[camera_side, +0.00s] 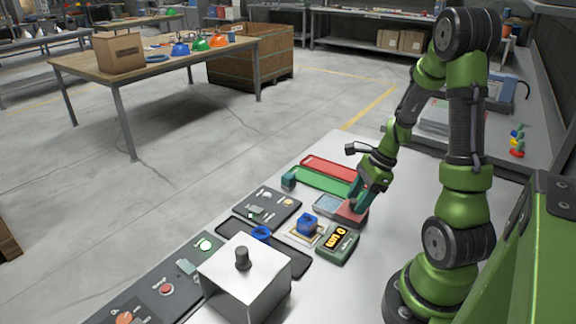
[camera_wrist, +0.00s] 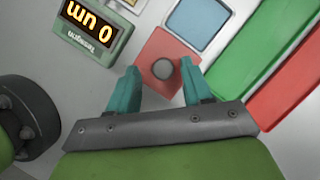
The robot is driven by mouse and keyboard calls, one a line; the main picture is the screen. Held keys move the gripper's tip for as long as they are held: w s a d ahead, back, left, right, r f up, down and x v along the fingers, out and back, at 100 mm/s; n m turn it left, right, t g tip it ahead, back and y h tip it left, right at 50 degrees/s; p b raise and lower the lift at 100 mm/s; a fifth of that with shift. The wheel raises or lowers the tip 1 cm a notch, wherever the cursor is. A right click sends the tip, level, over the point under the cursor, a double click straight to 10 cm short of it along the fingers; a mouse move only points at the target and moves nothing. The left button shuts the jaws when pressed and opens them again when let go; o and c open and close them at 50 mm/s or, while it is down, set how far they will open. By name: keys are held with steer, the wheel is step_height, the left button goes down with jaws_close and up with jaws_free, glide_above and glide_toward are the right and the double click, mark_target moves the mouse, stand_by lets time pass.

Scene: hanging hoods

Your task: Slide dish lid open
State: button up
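The dish (camera_side: 327,202) lies flat on the white table with a pale blue interior. In the wrist view its blue part (camera_wrist: 195,24) shows uncovered beside the red lid. The red square lid (camera_wrist: 155,55) carries a round grey knob (camera_wrist: 163,69); in the side view the lid (camera_side: 347,217) is at the dish's near right end, partly hidden by my gripper. My gripper (camera_wrist: 160,68) has two teal fingers set well apart, one on each side of the knob, with visible gaps. In the side view my gripper (camera_side: 358,203) is low over the lid; contact cannot be told.
A green tray (camera_side: 321,182) and a red tray (camera_side: 327,168) lie beyond the dish. A green meter (camera_side: 338,245) reading 0 stands close by. A blue part (camera_side: 306,226), a dark tray (camera_side: 296,264) and a silver box with a knob (camera_side: 246,278) are nearer the camera.

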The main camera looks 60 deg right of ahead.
steer(key=shift+d+r, duration=0.1)
steer(key=shift+r, duration=0.25)
steer(key=v, duration=1.6)
steer(key=w+a+r+n+t, duration=0.2)
steer(key=a+n, duration=0.9)
steer(key=a, duration=0.2)
steer(key=w+a+r+n+t+h, duration=0.1)
steer(key=w+a+r+n+t, duration=0.1)
steer(key=a+n, duration=1)
steer(key=shift+a+r, duration=0.3)
steer(key=shift+a, duration=0.3)
